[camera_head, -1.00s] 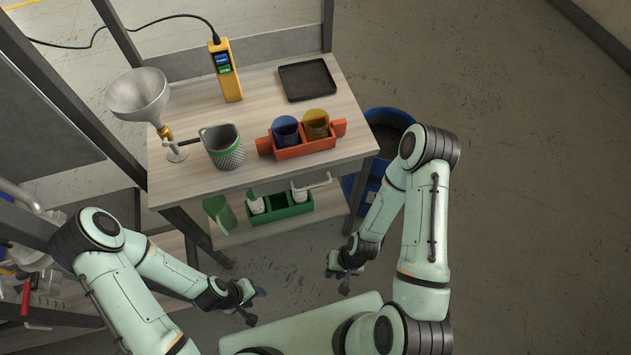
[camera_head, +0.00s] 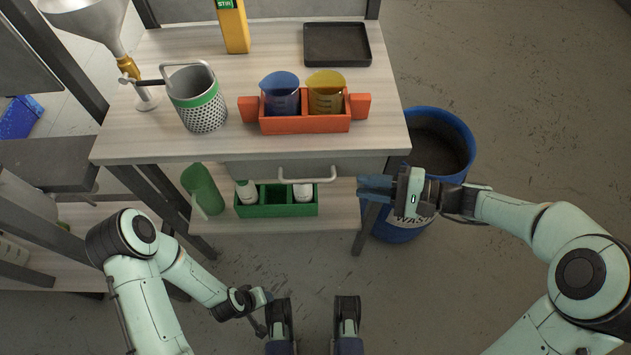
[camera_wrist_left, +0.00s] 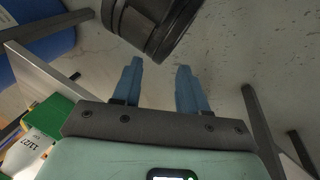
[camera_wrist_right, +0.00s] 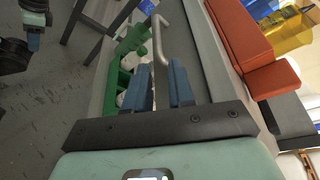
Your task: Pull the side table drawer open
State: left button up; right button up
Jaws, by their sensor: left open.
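The side table (camera_head: 180,145) has a pale wooden top, with a grey drawer front (camera_head: 250,170) under its front edge. The drawer looks shut. Its light bar handle (camera_head: 307,178) shows in the head view and, in the right wrist view, as a bent bar (camera_wrist_right: 158,38) just beyond the fingertips. My right gripper (camera_head: 372,188) is to the right of the handle, its blue fingers pointing left. In the right wrist view its fingers (camera_wrist_right: 160,75) are apart and empty. My left gripper (camera_head: 264,312) is low in front of the table, open and empty in the left wrist view (camera_wrist_left: 158,75).
An orange caddy (camera_head: 305,124) with blue and yellow jugs stands near the top's front edge, beside a perforated cup (camera_head: 200,105). A green caddy (camera_head: 277,211) sits on the lower shelf under the drawer. A blue bin (camera_head: 440,125) stands right of the table.

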aim_at(322, 181)
pick_arm(q)
jog(key=w, duration=0.1)
jog(key=w+a+f+b, duration=0.1)
jog(key=w+f+t, duration=0.1)
jog(key=shift+a+y+b, duration=0.3)
jog(key=shift+a+b, duration=0.05)
jog(key=shift+b, duration=0.05)
pick_arm(e)
jog(key=x, duration=1.2)
jog(key=shift+a+f, duration=0.15)
grip_shut()
